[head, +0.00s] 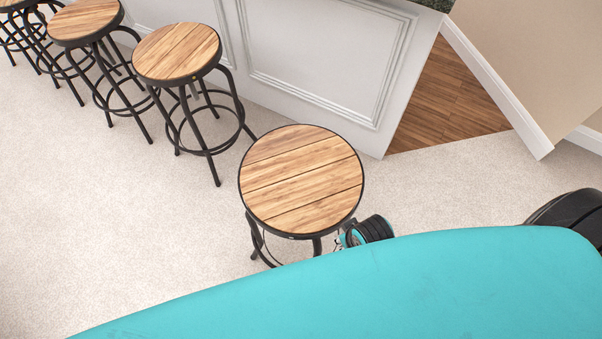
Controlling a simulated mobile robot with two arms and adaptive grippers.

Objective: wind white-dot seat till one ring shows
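The nearest stool has a round wooden plank seat (301,181) with a dark metal rim. It stands apart from the row, near the middle of the head view. A tiny pale mark shows on its front rim, too small to identify surely as the white dot. Its lower legs and any rings on its screw are hidden by the seat and my teal body. A black and teal end part of my arm, seemingly the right gripper (350,237), is at the seat's front right edge. Its fingers are mostly hidden, so contact and opening are unclear. My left gripper is not in view.
Several similar stools, including one with a wooden seat (177,52), stand in a row at upper left. A white panelled bar front (325,55) is behind the near stool. Pale carpet (110,215) is clear to the left.

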